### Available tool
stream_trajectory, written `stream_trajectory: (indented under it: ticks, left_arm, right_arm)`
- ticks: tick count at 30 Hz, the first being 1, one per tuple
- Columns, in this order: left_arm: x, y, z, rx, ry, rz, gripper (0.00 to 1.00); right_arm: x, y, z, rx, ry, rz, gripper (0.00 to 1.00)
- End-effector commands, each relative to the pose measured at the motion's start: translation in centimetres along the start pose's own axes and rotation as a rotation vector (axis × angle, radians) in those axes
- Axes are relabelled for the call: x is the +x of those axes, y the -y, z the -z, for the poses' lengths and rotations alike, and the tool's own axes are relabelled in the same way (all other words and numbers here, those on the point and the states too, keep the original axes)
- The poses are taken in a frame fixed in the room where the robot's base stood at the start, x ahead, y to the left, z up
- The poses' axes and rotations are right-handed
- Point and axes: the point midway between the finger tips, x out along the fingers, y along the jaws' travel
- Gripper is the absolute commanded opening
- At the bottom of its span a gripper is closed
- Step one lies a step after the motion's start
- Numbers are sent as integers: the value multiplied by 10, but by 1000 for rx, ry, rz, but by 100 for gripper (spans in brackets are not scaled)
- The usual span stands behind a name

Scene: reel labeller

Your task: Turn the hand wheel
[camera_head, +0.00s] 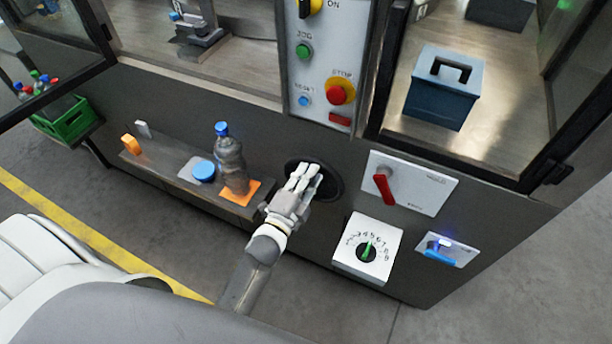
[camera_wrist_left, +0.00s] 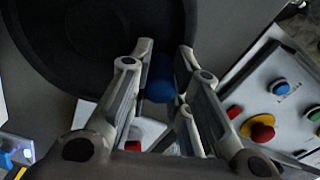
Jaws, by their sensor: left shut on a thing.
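The hand wheel (camera_head: 334,184) is a dark round disc on the grey front panel of the machine, partly covered by my left gripper. My left gripper (camera_head: 303,176) reaches up to it from below. In the left wrist view the dark wheel (camera_wrist_left: 75,50) fills the upper left. A blue knob (camera_wrist_left: 160,80) on the wheel sits between the fingers of my left gripper (camera_wrist_left: 163,68), which are shut on it. The knob is hidden by the fingers in the head view. My right gripper is not in view.
Left of the wheel, a ledge holds a bottle (camera_head: 231,160) with a blue cap. Right are a red-handled switch (camera_head: 384,187) and a dial plate (camera_head: 352,256) with a green pointer. The button panel (camera_head: 318,60) is above. A green crate (camera_head: 65,121) stands far left.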

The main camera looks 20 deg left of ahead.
Motion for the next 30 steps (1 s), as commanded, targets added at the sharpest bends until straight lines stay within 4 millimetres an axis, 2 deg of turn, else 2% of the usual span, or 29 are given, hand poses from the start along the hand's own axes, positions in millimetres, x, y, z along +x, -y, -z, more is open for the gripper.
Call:
stream_trajectory:
  ticks: [1,18,19,24,30]
  left_arm:
    - [2,5,2,6,-6,12,0]
    - [2,7,-3,38,3,13,0]
    - [2,7,-3,38,4,13,21]
    - [2,5,-4,39,5,9,42]
    - [1,3,-3,38,4,4,42]
  right_arm:
    - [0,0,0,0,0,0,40]
    - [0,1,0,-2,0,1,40]
    - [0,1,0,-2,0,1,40]
    - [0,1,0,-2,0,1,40]
    - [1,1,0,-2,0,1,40]
